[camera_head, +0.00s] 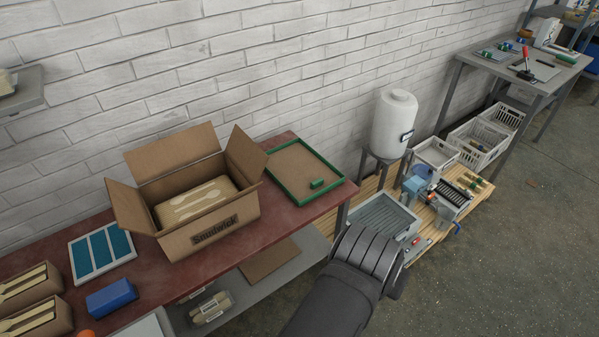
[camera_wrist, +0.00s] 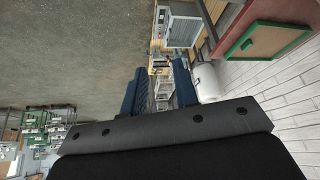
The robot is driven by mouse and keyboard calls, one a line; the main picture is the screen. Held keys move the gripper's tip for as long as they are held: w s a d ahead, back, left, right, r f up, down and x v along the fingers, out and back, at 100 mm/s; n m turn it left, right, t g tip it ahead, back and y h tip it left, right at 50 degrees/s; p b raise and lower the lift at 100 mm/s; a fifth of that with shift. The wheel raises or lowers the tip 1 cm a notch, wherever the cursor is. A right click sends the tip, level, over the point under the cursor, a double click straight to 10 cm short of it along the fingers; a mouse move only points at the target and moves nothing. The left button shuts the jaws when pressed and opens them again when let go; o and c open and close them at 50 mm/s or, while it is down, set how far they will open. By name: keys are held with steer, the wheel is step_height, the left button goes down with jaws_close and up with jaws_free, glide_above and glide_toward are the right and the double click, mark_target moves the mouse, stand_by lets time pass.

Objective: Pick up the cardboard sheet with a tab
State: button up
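A brown cardboard sheet (camera_head: 300,170) lies inside a green-rimmed tray on the red table, right of the open box. A small green block, possibly the tab, sits on its near right part (camera_head: 318,183). The sheet also shows at the upper right of the wrist view (camera_wrist: 262,42). My gripper (camera_wrist: 160,88) has two blue fingers spread apart with nothing between them. It is away from the tray. In the head view only my dark arm shows, right of the table, and the fingers are hidden.
An open cardboard box (camera_head: 210,222) with wooden spoons stands left of the tray, its flaps raised. A blue block (camera_head: 111,297) and a blue-panelled tray (camera_head: 101,251) lie further left. A white tank (camera_head: 394,124) stands to the right. Another brown sheet (camera_head: 270,262) lies on the lower shelf.

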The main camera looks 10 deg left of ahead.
steer(key=shift+r, duration=0.1)
steer(key=w+d+r+m+g, duration=0.1)
steer(key=w+d+r+m, duration=0.55)
steer(key=w, duration=0.65)
steer(key=w+n+g, duration=0.1)
steer(key=w, duration=1.2)
steer(key=n+g+y, duration=0.1)
steer(key=g+y, duration=0.1)
steer(key=g, duration=0.1)
glide_above(317, 180)
steer(key=f, duration=2.4)
steer(key=shift+s+d+f, duration=0.1)
steer(key=shift+s+f, duration=0.15)
steer(key=shift+w+f, duration=0.2)
steer(key=shift+f, duration=2.7)
jaws_close()
